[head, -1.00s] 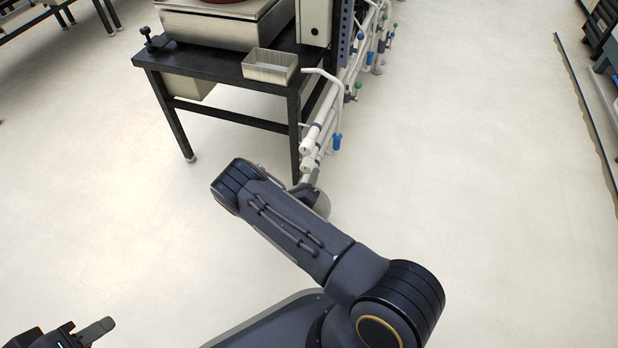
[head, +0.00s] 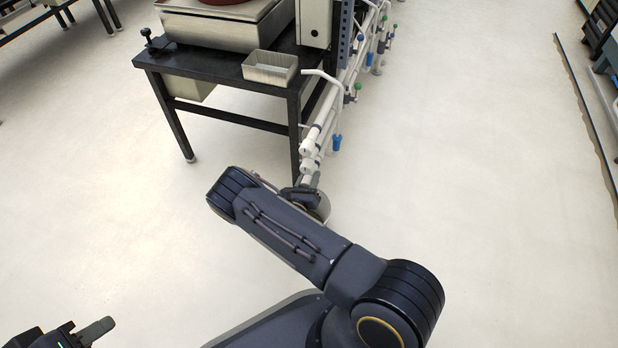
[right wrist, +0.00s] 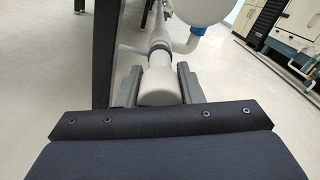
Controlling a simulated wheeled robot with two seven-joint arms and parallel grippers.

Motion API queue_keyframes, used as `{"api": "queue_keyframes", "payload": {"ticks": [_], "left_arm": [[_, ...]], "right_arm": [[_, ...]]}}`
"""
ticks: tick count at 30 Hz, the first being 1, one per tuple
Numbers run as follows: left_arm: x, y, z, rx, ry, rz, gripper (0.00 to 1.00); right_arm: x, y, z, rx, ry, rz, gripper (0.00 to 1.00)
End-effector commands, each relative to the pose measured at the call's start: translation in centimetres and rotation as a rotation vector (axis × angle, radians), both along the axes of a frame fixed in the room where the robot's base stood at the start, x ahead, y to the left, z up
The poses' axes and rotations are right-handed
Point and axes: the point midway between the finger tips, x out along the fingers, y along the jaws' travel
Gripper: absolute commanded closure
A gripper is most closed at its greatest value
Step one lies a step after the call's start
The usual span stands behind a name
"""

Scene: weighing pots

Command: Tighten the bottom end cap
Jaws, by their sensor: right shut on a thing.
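The bottom end cap (right wrist: 160,86) is a white cylinder at the lower end of a white pipe. In the right wrist view, my right gripper (right wrist: 157,76) has one dark finger on each side of it and is shut on it. In the head view, the right gripper (head: 307,183) is at the lower pipe end, mostly hidden behind my own forearm. The lower white pipe end (head: 309,166) shows just above it. My left gripper (head: 72,333) is cut off at the bottom left corner, away from the pipes; its jaw gap cannot be made out.
A black table (head: 210,80) stands left of the pipes, its front leg (head: 294,140) close to the gripper. It bears a metal scale (head: 215,30) and a small metal tray (head: 270,70). A blue-ended pipe (head: 337,142) hangs right of the cap.

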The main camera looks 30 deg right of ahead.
Motion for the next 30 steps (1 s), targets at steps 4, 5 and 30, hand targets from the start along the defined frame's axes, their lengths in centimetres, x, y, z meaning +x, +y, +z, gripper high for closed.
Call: {"api": "queue_keyframes", "payload": {"ticks": [4,5,30], "left_arm": [[0.0,0.0,0.4,0.000,0.000,0.000,0.64],[0.0,0.0,0.4,0.000,0.000,0.000,0.64],[0.0,0.0,2.5,0.000,0.000,0.000,0.64]], "right_arm": [[0.0,0.1,0.0,0.090,-0.103,0.001,0.89],[0.0,0.1,0.0,0.108,-0.125,0.001,0.89],[0.0,0.1,0.0,0.628,-0.730,0.000,0.89]]}}
